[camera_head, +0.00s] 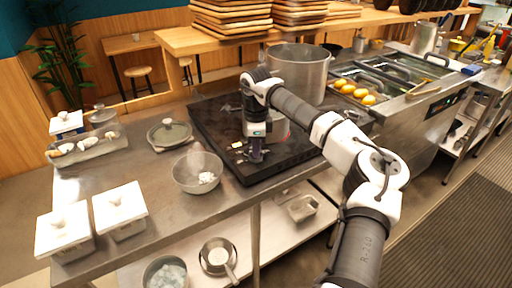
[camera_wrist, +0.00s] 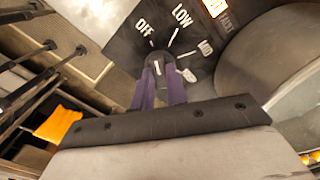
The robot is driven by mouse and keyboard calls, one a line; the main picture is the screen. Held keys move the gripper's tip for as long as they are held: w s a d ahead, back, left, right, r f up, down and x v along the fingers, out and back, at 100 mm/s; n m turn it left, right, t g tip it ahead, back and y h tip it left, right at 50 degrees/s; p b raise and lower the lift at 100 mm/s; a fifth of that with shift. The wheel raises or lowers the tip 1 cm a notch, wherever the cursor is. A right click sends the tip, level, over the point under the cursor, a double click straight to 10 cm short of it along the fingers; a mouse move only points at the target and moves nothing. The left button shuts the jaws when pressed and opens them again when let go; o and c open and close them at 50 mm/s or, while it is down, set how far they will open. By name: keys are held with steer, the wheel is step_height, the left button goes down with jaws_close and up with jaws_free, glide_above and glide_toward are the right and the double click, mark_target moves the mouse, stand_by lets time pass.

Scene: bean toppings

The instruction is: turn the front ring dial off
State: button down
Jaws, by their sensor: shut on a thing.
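The black cooktop (camera_head: 215,125) lies on the steel counter. My gripper (camera_head: 256,156) points down at its near edge and hides the dial there. In the wrist view the round dark dial (camera_wrist: 157,66) sits between my two purple fingers (camera_wrist: 159,88), which are shut on it. A short white mark shows on the dial. The printed labels OFF (camera_wrist: 145,27) and LOW (camera_wrist: 181,15) stand around it, with another label further right. The dial's mark points roughly upward, toward the OFF and LOW side; I cannot tell its exact setting.
A large steel pot (camera_head: 298,73) stands at the back of the cooktop. A smaller pot (camera_head: 277,127) is behind my gripper, with a red glow at its base. A bowl (camera_head: 197,172) and lidded white containers (camera_head: 119,208) stand to the left. A fryer (camera_head: 420,95) is at right.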

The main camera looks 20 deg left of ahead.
steer(key=shift+n, duration=0.6)
steer(key=shift+n, duration=0.3)
steer(key=c, duration=1.4)
jaws_free()
steer(key=shift+r, duration=0.1)
step_height(320, 180, up, 14)
steer(key=b, duration=0.2)
